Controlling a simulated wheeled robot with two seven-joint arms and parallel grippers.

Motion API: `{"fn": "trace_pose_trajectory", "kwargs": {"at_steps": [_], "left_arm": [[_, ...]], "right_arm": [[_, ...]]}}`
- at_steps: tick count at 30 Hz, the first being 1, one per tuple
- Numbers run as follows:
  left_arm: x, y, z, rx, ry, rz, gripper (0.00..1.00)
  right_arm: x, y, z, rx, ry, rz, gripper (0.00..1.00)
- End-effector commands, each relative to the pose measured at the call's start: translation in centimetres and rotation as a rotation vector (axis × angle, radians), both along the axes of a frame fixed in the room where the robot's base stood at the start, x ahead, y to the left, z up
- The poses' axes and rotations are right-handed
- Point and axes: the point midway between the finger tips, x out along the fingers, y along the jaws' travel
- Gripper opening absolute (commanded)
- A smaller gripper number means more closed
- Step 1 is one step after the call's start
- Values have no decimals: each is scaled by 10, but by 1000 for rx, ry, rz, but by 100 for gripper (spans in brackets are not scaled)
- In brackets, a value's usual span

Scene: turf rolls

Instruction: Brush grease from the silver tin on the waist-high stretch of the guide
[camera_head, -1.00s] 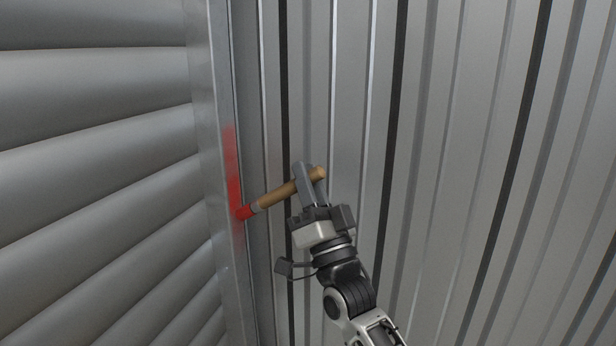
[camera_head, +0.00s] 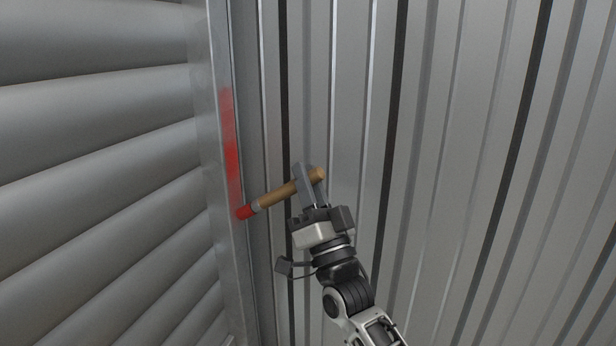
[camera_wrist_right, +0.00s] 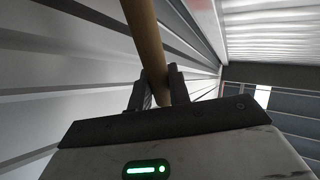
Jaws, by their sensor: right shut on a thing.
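The guide (camera_head: 209,120) is an upright grey metal channel between the slatted shutter and the ribbed wall. A red grease smear (camera_head: 230,140) runs down its face. My right gripper (camera_head: 310,180) is shut on the wooden handle of a brush (camera_head: 285,194), to the right of the guide. The handle also shows between the fingers in the right wrist view (camera_wrist_right: 145,40). The brush's red tip (camera_head: 244,212) is at the guide's edge, just below the smear; I cannot tell whether it touches. The silver tin and my left gripper are not in view.
The grey slatted shutter (camera_head: 100,150) fills the left side. Ribbed metal wall (camera_head: 440,180) stands behind my right arm and fills the right side. No loose objects show near the brush.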

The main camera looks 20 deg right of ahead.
Motion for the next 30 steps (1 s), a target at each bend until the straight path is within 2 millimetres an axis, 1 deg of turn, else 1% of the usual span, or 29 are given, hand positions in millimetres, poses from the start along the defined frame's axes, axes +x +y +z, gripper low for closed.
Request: {"fn": "trace_pose_trajectory", "kwargs": {"at_steps": [1, 8, 18, 26, 30], "left_arm": [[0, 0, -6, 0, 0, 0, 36], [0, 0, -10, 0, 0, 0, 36], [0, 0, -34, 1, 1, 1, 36], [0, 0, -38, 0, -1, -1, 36], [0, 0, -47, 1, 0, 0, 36]], "right_arm": [[0, 0, -8, 0, 1, 1, 0], [0, 0, -13, 0, 1, 1, 0], [0, 1, -43, 0, -1, 1, 0], [0, 1, -51, 0, 1, 1, 0], [0, 1, -63, 0, 2, 2, 0]]}}
